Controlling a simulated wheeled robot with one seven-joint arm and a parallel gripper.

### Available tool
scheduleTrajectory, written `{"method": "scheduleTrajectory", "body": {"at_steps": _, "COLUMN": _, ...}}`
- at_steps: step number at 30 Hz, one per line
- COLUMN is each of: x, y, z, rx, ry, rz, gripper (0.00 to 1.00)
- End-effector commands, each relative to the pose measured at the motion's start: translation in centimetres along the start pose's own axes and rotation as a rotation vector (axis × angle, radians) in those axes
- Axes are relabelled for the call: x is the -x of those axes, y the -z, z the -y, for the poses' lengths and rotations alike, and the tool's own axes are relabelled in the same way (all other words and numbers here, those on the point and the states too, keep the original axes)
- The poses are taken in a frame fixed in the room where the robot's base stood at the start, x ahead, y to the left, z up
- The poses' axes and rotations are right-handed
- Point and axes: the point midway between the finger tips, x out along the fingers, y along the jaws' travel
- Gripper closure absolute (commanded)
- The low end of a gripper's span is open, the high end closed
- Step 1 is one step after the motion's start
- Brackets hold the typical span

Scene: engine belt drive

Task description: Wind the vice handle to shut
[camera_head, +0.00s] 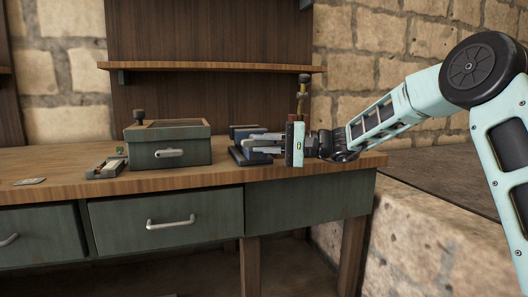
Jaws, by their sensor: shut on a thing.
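The vice (238,155), with a dark blue-grey body and lighter grey metal parts, stands on the bench near its right end. Its handle (303,92) shows as an upright rod with a dark and brass-coloured top, rising above my gripper. My gripper (296,142) reaches in from the right, just right of the vice, and is shut on the handle. The fingers and wrist hide the grasped part of the handle and part of the vice's right side. The gap between the vice jaws is too small to make out.
A green box (168,147) with a handle stands left of the vice. A small metal tool (107,166) and a flat tag (30,181) lie farther left on the wooden bench (60,165). A shelf (215,67) runs above, close to the handle's top. A stone wall is behind.

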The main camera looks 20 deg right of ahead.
Motion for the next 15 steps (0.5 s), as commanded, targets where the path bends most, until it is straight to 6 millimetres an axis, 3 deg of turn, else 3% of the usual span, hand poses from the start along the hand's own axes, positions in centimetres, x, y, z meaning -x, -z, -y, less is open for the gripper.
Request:
{"method": "scheduleTrajectory", "body": {"at_steps": 14, "x": -0.01, "y": -0.21, "z": -0.40, "rx": -0.011, "ry": 0.008, "rz": 0.007, "gripper": 1.00}}
{"method": "scheduleTrajectory", "body": {"at_steps": 15, "x": -0.01, "y": -0.22, "z": -0.41, "rx": -0.011, "ry": 0.007, "rz": 0.007, "gripper": 0.73}}
